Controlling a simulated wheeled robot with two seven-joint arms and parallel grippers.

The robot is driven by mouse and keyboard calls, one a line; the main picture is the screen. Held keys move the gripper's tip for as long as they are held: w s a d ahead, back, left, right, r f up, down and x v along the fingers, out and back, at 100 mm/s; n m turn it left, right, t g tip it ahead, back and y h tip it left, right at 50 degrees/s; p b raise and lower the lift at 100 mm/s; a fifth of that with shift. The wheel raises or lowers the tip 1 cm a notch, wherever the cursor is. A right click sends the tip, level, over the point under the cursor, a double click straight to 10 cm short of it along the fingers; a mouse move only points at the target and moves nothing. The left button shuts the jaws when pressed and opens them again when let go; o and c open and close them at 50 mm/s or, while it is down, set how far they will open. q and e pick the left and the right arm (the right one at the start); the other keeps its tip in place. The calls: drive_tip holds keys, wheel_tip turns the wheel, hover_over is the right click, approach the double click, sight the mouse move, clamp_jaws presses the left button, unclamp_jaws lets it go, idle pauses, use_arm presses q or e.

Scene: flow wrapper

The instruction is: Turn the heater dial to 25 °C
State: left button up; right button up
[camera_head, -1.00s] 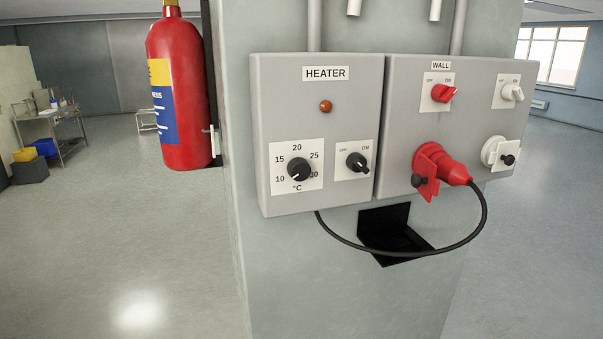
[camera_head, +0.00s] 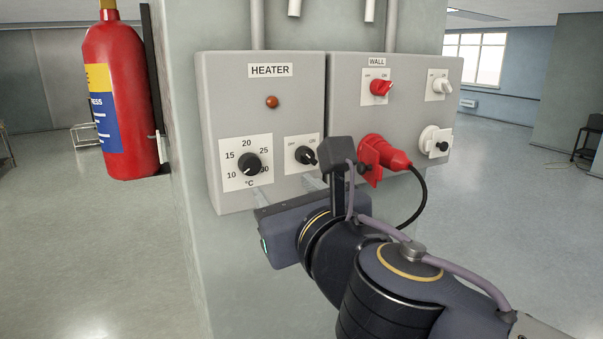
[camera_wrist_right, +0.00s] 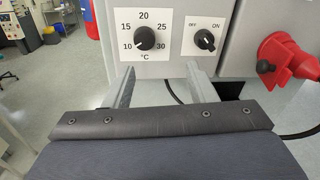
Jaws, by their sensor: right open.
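The heater dial (camera_head: 249,164) is a round black knob on a white scale plate marked 10 to 30 °C, low on the grey heater box (camera_head: 225,105). Its white mark points to the lower left, near 10. The dial also shows in the wrist view (camera_wrist_right: 145,38), with its mark near 10. My right gripper (camera_head: 287,189) is open and empty, below and to the right of the dial. In the wrist view, its two fingers (camera_wrist_right: 160,72) are spread below the dial and the switch, apart from both. My left gripper is out of view.
A black heater switch (camera_head: 305,155) sits right of the dial. The wall box (camera_head: 345,120) carries a red switch (camera_head: 380,87) and a red plug (camera_head: 388,153) with a black cable (camera_head: 420,195). A fire extinguisher (camera_head: 118,100) hangs at the left. Open floor lies on both sides.

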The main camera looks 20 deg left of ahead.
sight(252, 166)
drive_tip(key=w+a, duration=0.1)
drive_tip(key=a, duration=0.1)
drive_tip(key=w+a+n, duration=0.1)
drive_tip(key=a, duration=0.1)
drive_tip(key=w+a+n+p, duration=0.1)
drive_tip(key=w+a, duration=0.1)
drive_tip(key=a, duration=0.1)
drive_tip(key=shift+w+a+r+y, duration=0.1)
drive_tip(key=shift+r+y, duration=0.3)
drive_tip(key=c, duration=1)
